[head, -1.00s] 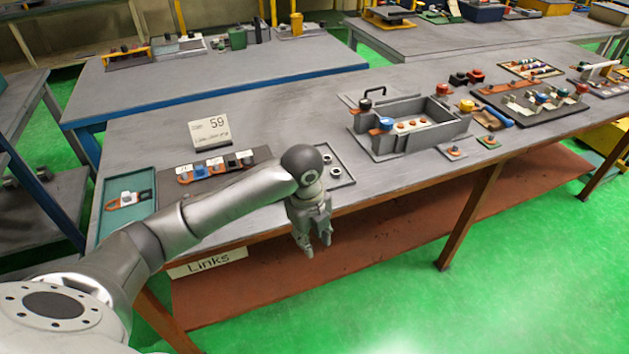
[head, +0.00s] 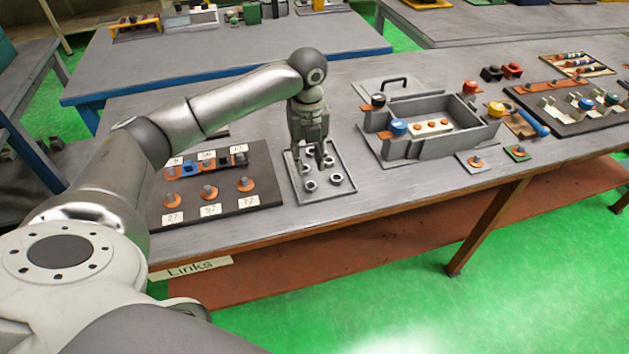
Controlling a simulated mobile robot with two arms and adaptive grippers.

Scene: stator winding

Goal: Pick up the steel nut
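Several steel nuts lie on a light grey tray (head: 345,193) on the workbench in the head view. One nut (head: 336,179) and another nut (head: 309,186) sit near the tray's front, and more lie behind them, partly covered by my gripper. My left gripper (head: 313,166) points down over the back part of the tray. Its two fingers are apart, with their tips close to the rear nuts. I see no nut held between them, and I cannot tell whether the tips touch one. My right gripper is out of view.
Left of the tray is a dark board (head: 262,185) with orange terminals and numbered labels. To the right stands a grey open box (head: 440,146) with coloured knobs, beside a lid with a black handle (head: 394,83). The bench strip before the tray is clear.

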